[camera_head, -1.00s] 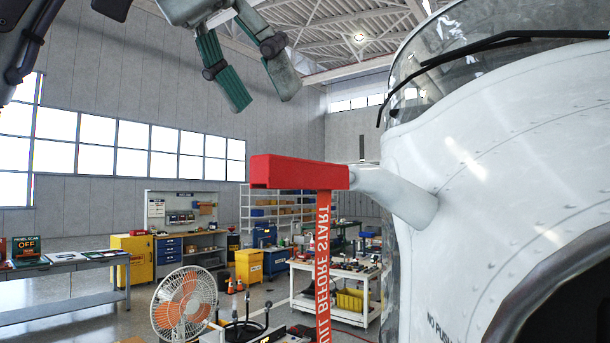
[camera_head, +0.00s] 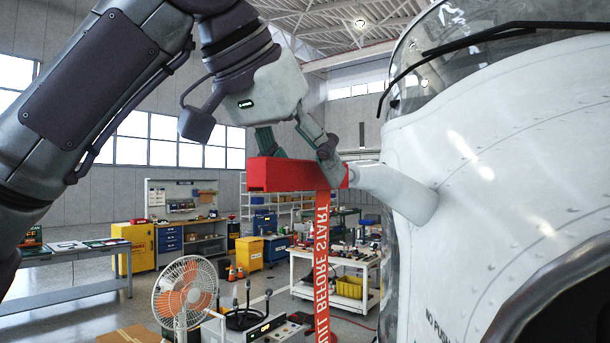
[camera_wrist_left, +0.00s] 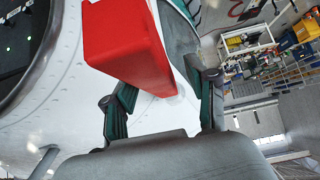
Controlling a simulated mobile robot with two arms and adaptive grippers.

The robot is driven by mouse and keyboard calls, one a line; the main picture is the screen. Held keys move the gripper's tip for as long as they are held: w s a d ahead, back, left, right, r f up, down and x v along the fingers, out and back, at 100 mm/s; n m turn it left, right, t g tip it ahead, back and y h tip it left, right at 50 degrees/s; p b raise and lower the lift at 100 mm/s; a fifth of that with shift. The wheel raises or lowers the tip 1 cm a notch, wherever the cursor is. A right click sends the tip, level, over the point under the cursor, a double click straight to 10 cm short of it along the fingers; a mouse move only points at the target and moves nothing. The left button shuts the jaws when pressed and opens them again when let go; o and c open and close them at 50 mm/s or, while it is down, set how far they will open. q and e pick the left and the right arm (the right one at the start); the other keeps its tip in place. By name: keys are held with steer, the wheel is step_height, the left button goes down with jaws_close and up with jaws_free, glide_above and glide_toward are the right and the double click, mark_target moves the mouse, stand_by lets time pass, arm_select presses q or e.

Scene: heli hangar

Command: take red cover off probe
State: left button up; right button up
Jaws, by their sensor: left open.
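The red cover (camera_head: 284,175) sits on the pale probe (camera_head: 395,190) that juts from the helicopter's nose. A red ribbon with white letters (camera_head: 322,265) hangs down from the cover. My left gripper (camera_head: 298,157) is open at the cover, with one finger behind it and the other near its probe end. In the left wrist view the red cover (camera_wrist_left: 122,45) lies between the two open fingers (camera_wrist_left: 160,105). I cannot tell whether either finger touches it. My right gripper is not in view.
The white helicopter nose (camera_head: 500,170) fills the right side. A fan (camera_head: 185,292), a white cart (camera_head: 335,275) and a workbench (camera_head: 65,280) stand below and behind. The air left of the cover, below my arm, is open.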

arm_select(q)
steer(key=shift+s, duration=0.25)
steer(key=c, duration=0.4)
jaws_close()
steer(key=shift+a+r, duration=0.1)
